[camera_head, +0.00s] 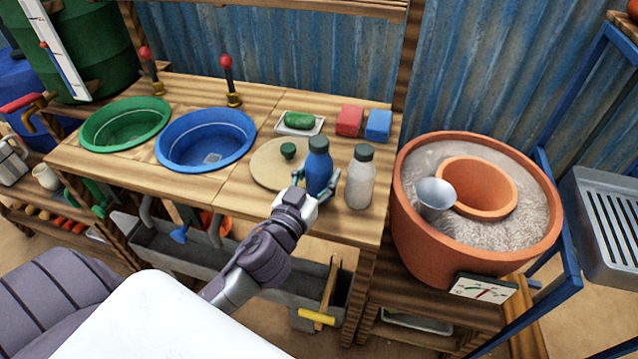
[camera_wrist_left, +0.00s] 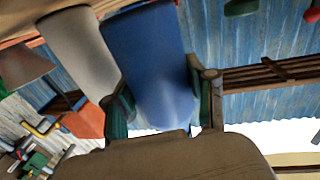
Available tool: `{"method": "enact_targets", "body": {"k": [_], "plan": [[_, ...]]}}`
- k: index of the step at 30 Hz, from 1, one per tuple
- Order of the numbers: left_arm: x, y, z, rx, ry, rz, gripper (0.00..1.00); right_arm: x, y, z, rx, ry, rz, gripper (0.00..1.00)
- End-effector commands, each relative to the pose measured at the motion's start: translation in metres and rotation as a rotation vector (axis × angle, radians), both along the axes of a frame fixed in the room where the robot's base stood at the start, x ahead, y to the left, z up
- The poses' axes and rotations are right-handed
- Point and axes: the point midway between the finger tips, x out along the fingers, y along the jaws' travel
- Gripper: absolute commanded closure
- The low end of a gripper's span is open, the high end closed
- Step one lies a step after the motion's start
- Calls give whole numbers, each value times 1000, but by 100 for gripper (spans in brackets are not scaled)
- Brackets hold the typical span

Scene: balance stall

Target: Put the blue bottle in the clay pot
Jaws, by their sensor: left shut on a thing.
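The blue bottle (camera_head: 318,168) with a dark green cap is upright near the front right of the wooden counter, beside a round board. My left gripper (camera_head: 317,193) is shut on its lower part. The left wrist view shows the blue bottle (camera_wrist_left: 150,50) between the two fingers (camera_wrist_left: 163,98). I cannot tell whether its base touches the counter. The large clay pot (camera_head: 420,236) stands right of the counter. It holds pale grit around a smaller inner clay pot (camera_head: 478,187), whose mouth is open. My right gripper is not in view.
A white bottle (camera_head: 360,178) with a green cap stands close to the right of the blue one. A metal scoop (camera_head: 435,196) sits in the grit at the inner pot's left rim. A dial plate (camera_head: 483,289) is on the big pot's front. Red (camera_head: 349,121) and blue blocks (camera_head: 378,125) lie behind.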

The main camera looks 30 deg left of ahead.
Motion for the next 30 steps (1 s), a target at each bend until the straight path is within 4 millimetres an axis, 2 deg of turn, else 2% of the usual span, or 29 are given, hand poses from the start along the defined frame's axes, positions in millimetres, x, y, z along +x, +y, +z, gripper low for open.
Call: {"method": "enact_targets", "body": {"k": [1,3,16,17,18,21,30], "plan": [[0,0,-10,0,0,1,93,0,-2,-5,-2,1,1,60],[0,0,-17,0,0,0,93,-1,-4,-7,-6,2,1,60],[0,0,-22,-2,-3,0,93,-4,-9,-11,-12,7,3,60],[0,0,-22,-1,-1,0,39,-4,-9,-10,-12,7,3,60],[0,0,-21,-1,-1,0,33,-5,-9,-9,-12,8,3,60],[0,0,-21,-1,0,0,19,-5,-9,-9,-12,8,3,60],[0,0,-20,0,0,-1,19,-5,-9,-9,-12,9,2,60]]}}
